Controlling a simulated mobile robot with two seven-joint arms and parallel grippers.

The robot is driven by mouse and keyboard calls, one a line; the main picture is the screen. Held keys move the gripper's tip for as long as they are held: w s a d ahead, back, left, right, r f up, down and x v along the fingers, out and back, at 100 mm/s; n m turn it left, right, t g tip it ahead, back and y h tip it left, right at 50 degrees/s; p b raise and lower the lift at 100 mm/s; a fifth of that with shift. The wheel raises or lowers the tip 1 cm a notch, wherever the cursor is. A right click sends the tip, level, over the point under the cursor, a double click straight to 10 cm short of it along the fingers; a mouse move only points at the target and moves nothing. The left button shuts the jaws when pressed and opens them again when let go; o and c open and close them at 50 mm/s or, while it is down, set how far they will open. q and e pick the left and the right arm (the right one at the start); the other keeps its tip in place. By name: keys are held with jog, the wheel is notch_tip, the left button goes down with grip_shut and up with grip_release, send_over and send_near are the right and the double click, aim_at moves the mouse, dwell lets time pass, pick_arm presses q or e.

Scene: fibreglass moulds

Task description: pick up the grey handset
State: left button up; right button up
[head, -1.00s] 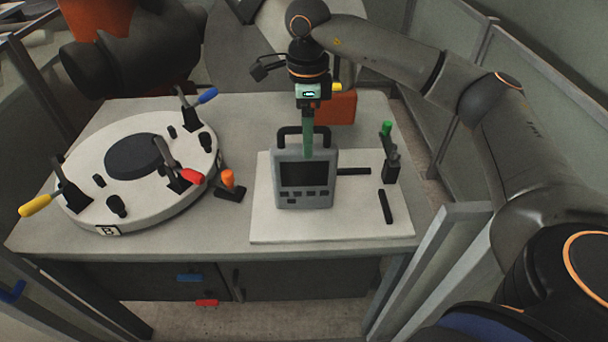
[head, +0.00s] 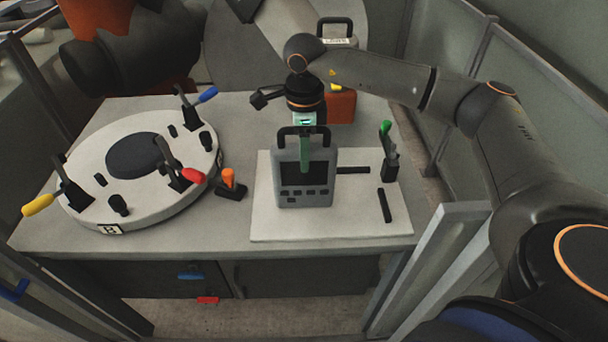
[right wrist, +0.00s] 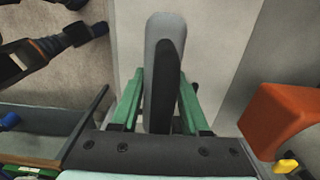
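The grey handset (head: 305,195) stands upright on a white board on the table, its dark screen and buttons facing me and a black handle on top. My right gripper (head: 304,160) points down from above, with one green finger in front of the handset's upper screen. In the right wrist view the handset (right wrist: 155,30) lies between the two green fingers of my right gripper (right wrist: 160,78), one on each side. The fingers look open around it, with narrow gaps; contact at the tips cannot be made out. My left gripper is not in view.
The white board (head: 275,228) also bears a green-handled clamp (head: 389,160) and black bars. A round white mould (head: 85,215) with coloured toggle clamps fills the table's left side. An orange-handled clamp (head: 229,183) stands between them. An orange box (head: 341,108) stands behind my gripper.

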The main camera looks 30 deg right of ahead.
grip_shut()
jog(key=shift+r, duration=0.1)
dwell(0.8)
